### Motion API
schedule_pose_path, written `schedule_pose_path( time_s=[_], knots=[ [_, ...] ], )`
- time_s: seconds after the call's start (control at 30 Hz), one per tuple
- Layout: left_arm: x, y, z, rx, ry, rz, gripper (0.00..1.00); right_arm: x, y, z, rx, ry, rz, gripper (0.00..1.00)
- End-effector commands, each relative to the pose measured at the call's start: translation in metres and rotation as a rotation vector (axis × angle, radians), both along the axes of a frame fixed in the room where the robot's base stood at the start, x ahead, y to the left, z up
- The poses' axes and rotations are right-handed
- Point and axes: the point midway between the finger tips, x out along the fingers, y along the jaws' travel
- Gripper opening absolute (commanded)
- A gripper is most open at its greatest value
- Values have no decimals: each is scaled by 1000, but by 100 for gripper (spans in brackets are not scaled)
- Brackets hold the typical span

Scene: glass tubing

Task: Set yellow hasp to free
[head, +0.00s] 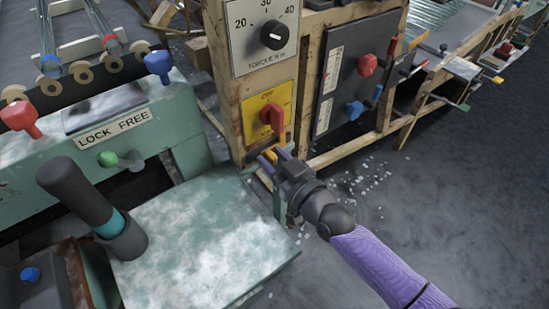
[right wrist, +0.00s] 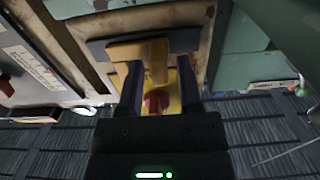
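The yellow hasp (right wrist: 140,50) shows in the right wrist view as an ochre plate on a dark backing, with a tongue standing out from it. In the head view only a small part of it (head: 269,157) shows, below the yellow switch panel, mostly hidden by my gripper. My right gripper (head: 271,160) is at the hasp. In the right wrist view its fingers (right wrist: 160,88) are apart, one on each side of the tongue, with gaps visible. I cannot read a lock or free mark for this hasp. My left gripper is not in view.
A red switch handle (head: 276,117) on the yellow panel (head: 254,121) is just above my gripper. A torque dial (head: 272,35) sits higher. A green-tipped lever (head: 107,158) is under a LOCK FREE label (head: 115,128) at left. A pale green bench top (head: 200,240) lies below; the floor at right is open.

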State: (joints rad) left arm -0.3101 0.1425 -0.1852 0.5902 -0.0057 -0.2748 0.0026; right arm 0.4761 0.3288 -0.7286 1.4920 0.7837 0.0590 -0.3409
Motion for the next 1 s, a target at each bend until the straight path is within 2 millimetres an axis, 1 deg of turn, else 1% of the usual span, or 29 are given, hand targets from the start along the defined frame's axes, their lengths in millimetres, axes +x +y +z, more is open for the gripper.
schedule_pose_path(
  time_s=[0.03,0.07,0.1,0.2,0.8,1.0],
  knots=[
    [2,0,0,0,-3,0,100,0,0,0,0,0,0,33],
    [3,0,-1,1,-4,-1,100,0,0,0,0,0,0,26],
    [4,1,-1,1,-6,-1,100,0,0,0,0,0,0,18],
    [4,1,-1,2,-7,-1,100,0,0,0,0,0,0,0],
    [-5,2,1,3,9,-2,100,0,0,-1,-1,1,0,0],
    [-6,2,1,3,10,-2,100,0,0,-1,-1,1,0,0]
  ],
)
